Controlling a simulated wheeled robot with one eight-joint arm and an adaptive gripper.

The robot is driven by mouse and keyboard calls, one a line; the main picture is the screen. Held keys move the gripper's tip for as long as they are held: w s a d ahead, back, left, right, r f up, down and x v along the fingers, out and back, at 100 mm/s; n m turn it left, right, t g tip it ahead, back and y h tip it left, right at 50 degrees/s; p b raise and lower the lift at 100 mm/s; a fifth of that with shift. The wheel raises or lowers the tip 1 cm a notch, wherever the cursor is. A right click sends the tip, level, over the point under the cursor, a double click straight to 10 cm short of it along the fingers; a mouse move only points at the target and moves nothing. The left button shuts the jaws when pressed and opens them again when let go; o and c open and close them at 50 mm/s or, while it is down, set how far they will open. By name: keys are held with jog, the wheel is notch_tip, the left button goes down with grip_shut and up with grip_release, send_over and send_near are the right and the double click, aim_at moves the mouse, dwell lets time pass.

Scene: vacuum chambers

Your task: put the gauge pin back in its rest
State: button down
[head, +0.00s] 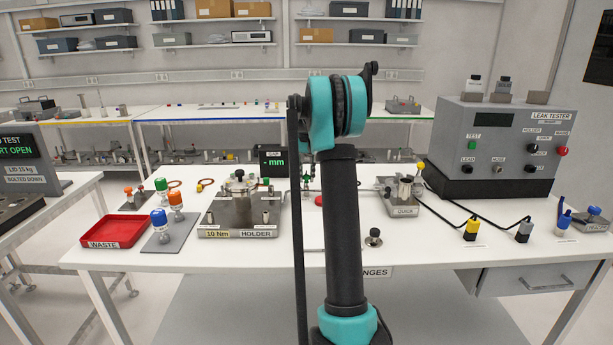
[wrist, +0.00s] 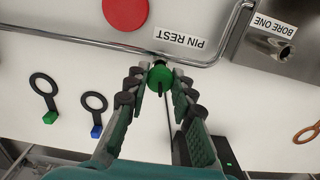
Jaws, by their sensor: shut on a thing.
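In the wrist view my gripper (wrist: 161,76) is shut on the green head of the gauge pin (wrist: 159,73). A thin dark shaft shows below the head, between the fingers. The pin is beside the PIN REST label (wrist: 181,38), which reads upside down there, close to a rounded metal rail (wrist: 110,42). The rest's own seat cannot be made out; the pin and fingers may cover it. I cannot tell whether the pin touches anything below. In the head view my arm hides most of the gripper, and a small green spot shows just left of the arm.
A metal block marked BORE ONE (wrist: 270,45) and a red disc (wrist: 125,12) are close by. Rings with green (wrist: 45,92) and blue tags (wrist: 95,108) lie on the white bench. The HOLDER chamber (head: 240,210) stands left of my arm, the QUICK fixture (head: 402,198) right.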

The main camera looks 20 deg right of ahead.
jog(key=shift+f, duration=0.8)
dwell(0.7)
jog(key=c, duration=1.2)
grip_release()
jog(key=shift+r, duration=0.1)
jog(key=shift+r, duration=3.4)
